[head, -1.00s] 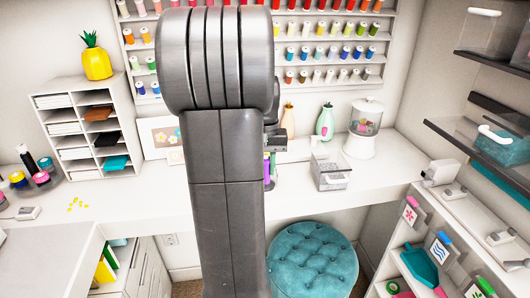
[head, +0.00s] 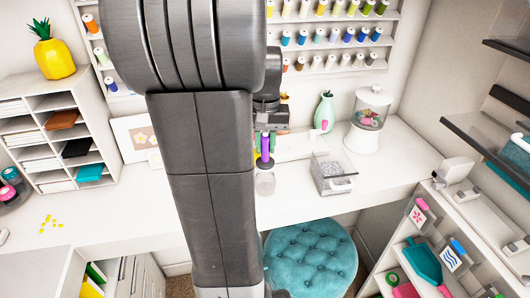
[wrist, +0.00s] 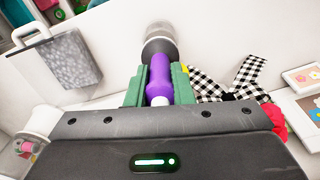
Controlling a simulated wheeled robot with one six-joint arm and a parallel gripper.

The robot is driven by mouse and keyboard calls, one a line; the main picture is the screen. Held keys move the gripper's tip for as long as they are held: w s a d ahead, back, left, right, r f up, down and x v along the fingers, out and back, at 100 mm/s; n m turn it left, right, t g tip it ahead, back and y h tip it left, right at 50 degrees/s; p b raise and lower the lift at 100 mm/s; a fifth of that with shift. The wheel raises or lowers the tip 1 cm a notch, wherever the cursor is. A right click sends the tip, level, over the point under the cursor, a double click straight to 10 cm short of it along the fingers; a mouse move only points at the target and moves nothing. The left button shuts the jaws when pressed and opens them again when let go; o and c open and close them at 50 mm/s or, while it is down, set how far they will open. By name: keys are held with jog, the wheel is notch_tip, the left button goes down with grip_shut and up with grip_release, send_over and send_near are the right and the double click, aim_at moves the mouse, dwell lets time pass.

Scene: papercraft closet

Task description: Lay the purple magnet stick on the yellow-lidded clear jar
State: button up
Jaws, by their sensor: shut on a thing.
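My gripper (head: 264,145) is shut on the purple magnet stick (head: 265,150). The wrist view also shows the purple stick (wrist: 160,78) between my green fingertips (wrist: 160,85). In the head view the stick hangs upright in front of the desk's back part, partly beside my arm. The yellow-lidded clear jar is not visible in either view now; only pink-lidded jars (head: 8,178) show at the left edge.
The white desk (head: 110,212) has a clear bin (head: 333,176), a white-based dispenser (head: 368,120) and a cubby shelf (head: 60,150). Yellow bits (head: 50,225) lie on the open left part. A teal stool (head: 310,255) stands below. A checkered bow (wrist: 228,82) is near my gripper.

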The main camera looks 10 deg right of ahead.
aim_at(265, 162)
jog(key=shift+f, duration=1.55)
jog(key=shift+f, duration=0.2)
jog(key=o, duration=0.9)
jog(key=shift+r, duration=0.15)
notch_tip(265, 162, up, 12)
jog(key=shift+r, duration=0.1)
